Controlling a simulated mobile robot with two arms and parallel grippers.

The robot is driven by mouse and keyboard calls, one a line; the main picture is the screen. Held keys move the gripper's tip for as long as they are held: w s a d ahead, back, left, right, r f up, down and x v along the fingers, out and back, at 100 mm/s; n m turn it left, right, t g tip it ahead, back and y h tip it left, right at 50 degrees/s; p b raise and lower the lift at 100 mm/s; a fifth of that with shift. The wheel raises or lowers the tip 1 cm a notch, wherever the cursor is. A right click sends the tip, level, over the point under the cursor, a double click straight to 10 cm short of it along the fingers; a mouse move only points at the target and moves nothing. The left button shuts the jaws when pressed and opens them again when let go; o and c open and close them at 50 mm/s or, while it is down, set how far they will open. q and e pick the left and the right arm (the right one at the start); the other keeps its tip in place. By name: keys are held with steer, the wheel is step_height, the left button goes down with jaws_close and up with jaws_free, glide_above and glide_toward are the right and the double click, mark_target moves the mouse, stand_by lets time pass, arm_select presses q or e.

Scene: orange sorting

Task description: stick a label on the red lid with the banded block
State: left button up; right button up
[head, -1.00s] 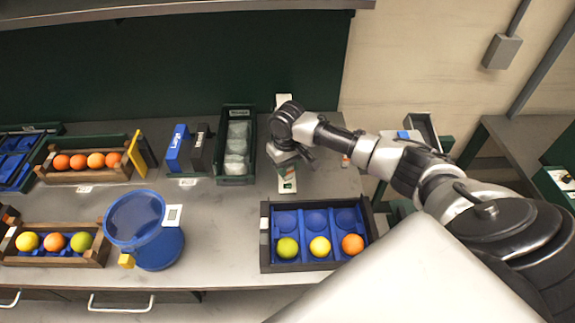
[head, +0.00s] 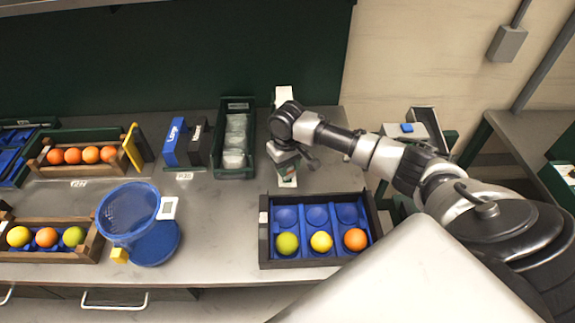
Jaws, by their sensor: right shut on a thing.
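My right gripper (head: 284,160) is at the back middle of the bench, right of the long green bin. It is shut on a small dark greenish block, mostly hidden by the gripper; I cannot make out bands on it. A small white card-like piece (head: 287,181) shows on the bench just below the gripper. I cannot tell whether the held block touches it. I cannot make out a red lid. My left gripper is not in view.
A dark crate (head: 264,245) with fruit in blue cups stands in front of my right gripper. A green bin (head: 252,168) of clear packs, blue and black blocks labelled with words (head: 172,145), a blue round container (head: 150,245) and orange crates (head: 80,172) stand left.

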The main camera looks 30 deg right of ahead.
steer(key=shift+f, duration=0.5)
stand_by(0.5)
steer(key=shift+f+p, duration=0.1)
steer(key=shift+p, duration=0.25)
stand_by(1.9)
step_height(320, 180, up, 7)
steer(key=p, duration=0.8)
stand_by(0.5)
